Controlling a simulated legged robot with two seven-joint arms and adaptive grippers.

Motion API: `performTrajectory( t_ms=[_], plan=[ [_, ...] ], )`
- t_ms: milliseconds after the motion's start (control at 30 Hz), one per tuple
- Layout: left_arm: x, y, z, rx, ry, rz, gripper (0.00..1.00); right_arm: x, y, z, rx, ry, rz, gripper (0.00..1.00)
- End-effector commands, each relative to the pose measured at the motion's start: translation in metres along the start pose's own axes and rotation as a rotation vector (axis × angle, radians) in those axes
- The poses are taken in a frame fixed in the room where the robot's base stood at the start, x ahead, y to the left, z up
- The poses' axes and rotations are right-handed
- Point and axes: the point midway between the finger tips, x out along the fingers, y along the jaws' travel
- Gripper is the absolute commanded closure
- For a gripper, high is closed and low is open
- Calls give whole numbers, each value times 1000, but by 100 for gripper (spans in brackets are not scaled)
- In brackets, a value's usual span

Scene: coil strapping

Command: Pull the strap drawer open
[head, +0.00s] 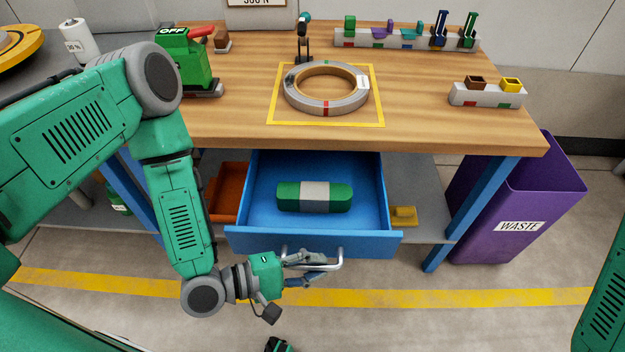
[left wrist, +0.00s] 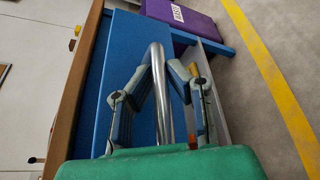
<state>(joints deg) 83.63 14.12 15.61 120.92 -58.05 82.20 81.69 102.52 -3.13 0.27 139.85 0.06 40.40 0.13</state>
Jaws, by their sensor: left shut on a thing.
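The blue strap drawer (head: 313,240) stands pulled out from under the wooden workbench. A green roll with a pale middle band (head: 314,197) lies inside it. The silver bar handle (head: 339,259) is on the drawer front. My left gripper (head: 318,265) is shut on this handle. In the left wrist view the handle (left wrist: 158,75) runs between the two fingers of my left gripper (left wrist: 164,68), with the blue drawer front (left wrist: 128,60) beside it.
On the workbench (head: 430,135) lie a steel coil (head: 325,88) in a yellow square, a green tool marked OFF (head: 190,65) and racks of small parts. A purple waste bin (head: 520,200) stands right. An orange bin (head: 229,190) is left of the drawer. Floor in front is clear.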

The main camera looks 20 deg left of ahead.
Motion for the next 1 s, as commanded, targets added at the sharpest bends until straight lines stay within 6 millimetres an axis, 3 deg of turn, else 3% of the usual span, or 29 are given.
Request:
performTrajectory(
  t_ms=[733,800,867,900,1000],
  plan=[
    [-16,-29,36,-1,2,-7,100,-4,0,0,0,0,0,60],
    [-16,-28,36,0,2,-6,66,-4,0,0,0,0,0,60],
    [-16,-28,36,0,2,-5,45,-4,0,0,0,0,0,60],
    [-16,-28,36,0,2,-4,40,-4,0,0,0,0,0,60],
    [-16,-27,36,0,1,-3,40,-4,0,0,0,0,0,60]
  ],
)
